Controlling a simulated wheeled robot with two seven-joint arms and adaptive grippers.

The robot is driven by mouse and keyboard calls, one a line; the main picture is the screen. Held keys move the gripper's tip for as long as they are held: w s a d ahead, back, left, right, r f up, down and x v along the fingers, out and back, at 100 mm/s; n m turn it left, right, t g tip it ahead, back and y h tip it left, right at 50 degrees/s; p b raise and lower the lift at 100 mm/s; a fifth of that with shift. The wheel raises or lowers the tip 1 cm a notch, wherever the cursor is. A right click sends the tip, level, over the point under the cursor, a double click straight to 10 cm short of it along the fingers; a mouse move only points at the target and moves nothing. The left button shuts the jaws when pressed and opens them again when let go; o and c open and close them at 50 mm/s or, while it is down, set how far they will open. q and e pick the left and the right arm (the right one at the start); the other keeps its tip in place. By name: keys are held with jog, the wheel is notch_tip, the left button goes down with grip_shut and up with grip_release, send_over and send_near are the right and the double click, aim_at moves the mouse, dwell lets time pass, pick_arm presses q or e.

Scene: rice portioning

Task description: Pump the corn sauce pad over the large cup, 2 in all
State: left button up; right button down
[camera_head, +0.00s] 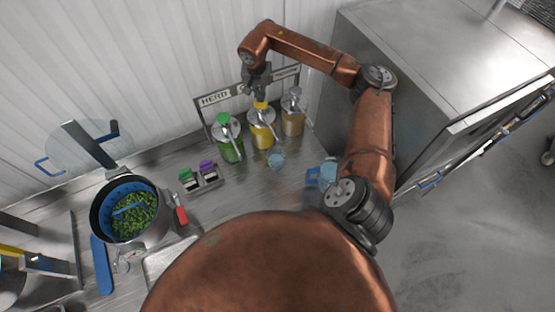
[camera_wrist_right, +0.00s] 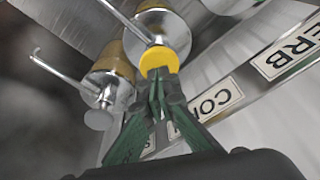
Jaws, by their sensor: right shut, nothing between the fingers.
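The corn sauce dispenser (camera_head: 262,134) is a clear jar of yellow sauce with a metal pump and a yellow pad (camera_head: 260,104). The pad also shows in the right wrist view (camera_wrist_right: 160,58). My right gripper (camera_head: 258,95) points down at the pad with its fingers together and empty. In the right wrist view the fingertips (camera_wrist_right: 158,82) overlap the pad's edge; I cannot tell whether they press it. A light blue cup (camera_head: 276,161) stands in front of the dispenser, near its spout. Another blue cup (camera_head: 328,171) stands farther right, beside my arm. My left gripper is out of view.
A green-topped dispenser (camera_head: 229,146) stands left of the corn one, a tan one (camera_head: 293,118) right. A labelled rack (camera_head: 214,98) runs behind. A small holder with green and purple lids (camera_head: 200,176) and a pot of greens (camera_head: 128,213) stand to the left.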

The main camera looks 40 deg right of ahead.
aim_at(261, 104)
jog(key=shift+f+b, duration=1.25)
jog(key=shift+f, duration=0.7)
jog(key=shift+r, duration=0.1)
jog(key=shift+r+p, duration=1)
jog(key=shift+r, duration=0.95)
jog(key=shift+f, duration=0.2)
